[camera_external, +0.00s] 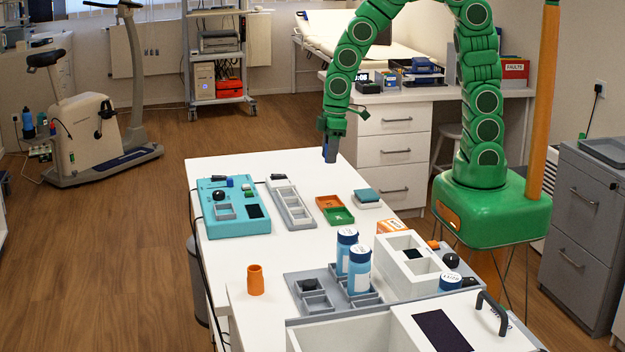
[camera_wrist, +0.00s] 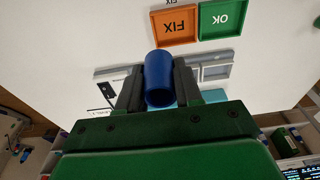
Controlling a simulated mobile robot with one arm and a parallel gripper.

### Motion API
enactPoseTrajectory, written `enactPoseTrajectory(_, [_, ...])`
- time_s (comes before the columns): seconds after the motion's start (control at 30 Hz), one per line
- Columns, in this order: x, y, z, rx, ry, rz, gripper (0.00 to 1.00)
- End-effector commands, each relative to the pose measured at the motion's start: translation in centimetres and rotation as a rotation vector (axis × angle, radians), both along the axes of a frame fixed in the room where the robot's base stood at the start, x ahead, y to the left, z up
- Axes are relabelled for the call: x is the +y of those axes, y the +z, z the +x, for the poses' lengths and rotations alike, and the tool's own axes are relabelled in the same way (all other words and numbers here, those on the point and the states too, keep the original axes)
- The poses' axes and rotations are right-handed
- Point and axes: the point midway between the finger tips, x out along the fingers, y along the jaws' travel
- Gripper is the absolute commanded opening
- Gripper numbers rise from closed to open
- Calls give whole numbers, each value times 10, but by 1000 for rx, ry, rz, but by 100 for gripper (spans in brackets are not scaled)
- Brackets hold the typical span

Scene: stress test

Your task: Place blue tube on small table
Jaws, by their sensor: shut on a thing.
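My gripper (camera_external: 330,139) is shut on the blue tube (camera_external: 330,155) and holds it above the far end of the long white table (camera_external: 235,170). In the wrist view the blue tube (camera_wrist: 159,72) sits between the two dark fingers of my gripper (camera_wrist: 158,88), its open end showing. A second white tabletop (camera_external: 242,312) adjoins the long table at the front. I cannot tell which surface is the small table.
An orange tube (camera_external: 255,280) stands at the front left. A teal device (camera_external: 234,207), a grey tray (camera_external: 290,203), orange FIX and green OK trays (camera_external: 338,215), blue bottles (camera_external: 359,270) and a white box (camera_external: 408,262) occupy the tables. The far left corner is clear.

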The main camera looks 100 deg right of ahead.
Motion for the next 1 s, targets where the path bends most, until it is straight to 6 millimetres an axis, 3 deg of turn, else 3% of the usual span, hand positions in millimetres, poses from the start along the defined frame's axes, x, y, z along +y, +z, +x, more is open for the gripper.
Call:
enactPoseTrajectory(0.3, [-18, 7, -67, 1, -5, -1, 1])
enactPoseTrajectory(0.5, [-22, 8, -93, 0, -4, -3, 1])
enactPoseTrajectory(0.7, [-24, 6, -100, 1, -2, -4, 1])
enactPoseTrajectory(1.0, [-31, -4, -79, -3, -1, -4, 1])
